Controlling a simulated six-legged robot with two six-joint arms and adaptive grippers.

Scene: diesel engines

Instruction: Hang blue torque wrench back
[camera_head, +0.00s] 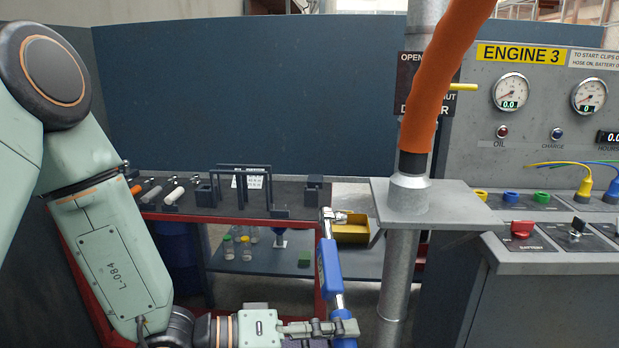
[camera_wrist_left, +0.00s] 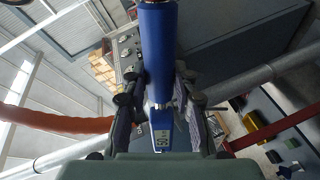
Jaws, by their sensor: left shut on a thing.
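The blue torque wrench (camera_head: 331,269) stands nearly upright in the head view, its silver ratchet head at the top, in front of the red-edged workbench. My left gripper (camera_head: 340,328) is shut on it, low on the wrench. In the left wrist view the wrench's blue handle (camera_wrist_left: 158,50) and its small display lie between the fingers of my left gripper (camera_wrist_left: 160,100). The bench (camera_head: 215,212) carries a dark upright frame (camera_head: 243,172) and several tools in a row on its left. I cannot tell which spot there is the wrench's hanging place. My right gripper is not in view.
A grey pipe (camera_head: 398,265) with an orange hose (camera_head: 440,75) stands right of the wrench, with a grey plate (camera_head: 432,203) around it. The engine panel (camera_head: 550,130) is farther right. A yellow bin (camera_head: 352,231) and bottles sit on the lower shelf.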

